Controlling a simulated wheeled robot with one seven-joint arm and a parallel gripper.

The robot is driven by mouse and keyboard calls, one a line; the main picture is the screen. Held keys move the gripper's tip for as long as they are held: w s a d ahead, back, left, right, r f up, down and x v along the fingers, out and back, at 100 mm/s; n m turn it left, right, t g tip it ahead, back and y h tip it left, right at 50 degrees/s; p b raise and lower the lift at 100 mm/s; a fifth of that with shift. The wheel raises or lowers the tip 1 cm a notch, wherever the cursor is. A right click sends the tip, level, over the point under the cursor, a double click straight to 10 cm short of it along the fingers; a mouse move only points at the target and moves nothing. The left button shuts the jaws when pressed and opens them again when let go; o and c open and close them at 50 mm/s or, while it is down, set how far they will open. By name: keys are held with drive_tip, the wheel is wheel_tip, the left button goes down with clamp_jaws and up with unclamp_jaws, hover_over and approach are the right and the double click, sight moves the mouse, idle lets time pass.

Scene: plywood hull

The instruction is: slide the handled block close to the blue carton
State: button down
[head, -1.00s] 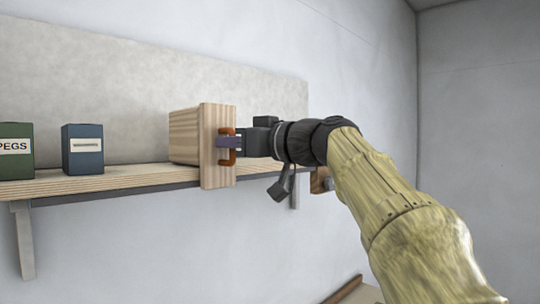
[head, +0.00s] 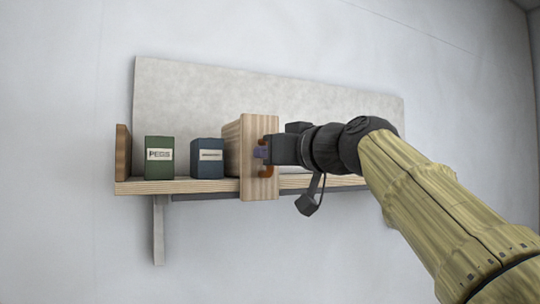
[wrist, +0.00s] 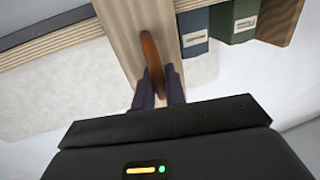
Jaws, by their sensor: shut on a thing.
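The handled block (head: 259,180) is a pale wooden block with an orange-brown handle on its front face, standing on the wall shelf. My gripper (head: 264,151) is shut on this handle; the wrist view shows both dark fingers (wrist: 160,90) around the handle (wrist: 152,58). The blue carton (head: 207,158), with a pale label, stands just left of the block in the head view. Only a small gap, if any, shows between them there, and the block's front board hides part of its body. The carton also shows in the wrist view (wrist: 193,35), right beside the block's board.
A green carton (head: 159,158) labelled PEGS stands left of the blue one. An upright wooden board (head: 123,153) closes the shelf's left end. The shelf (head: 180,186) has a pale back panel (head: 330,105) and free room right of the block, partly hidden by my arm.

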drive_tip(key=shift+s+a, duration=0.1)
drive_tip(key=shift+a, duration=0.05)
drive_tip(key=c, duration=1.5)
unclamp_jaws()
drive_tip(key=shift+c, duration=0.2)
drive_tip(key=b+v, duration=0.5)
drive_tip(key=v, duration=1.2)
drive_tip(key=shift+d+b, duration=0.2)
drive_tip(key=shift+b, duration=0.1)
drive_tip(key=shift+s, duration=0.1)
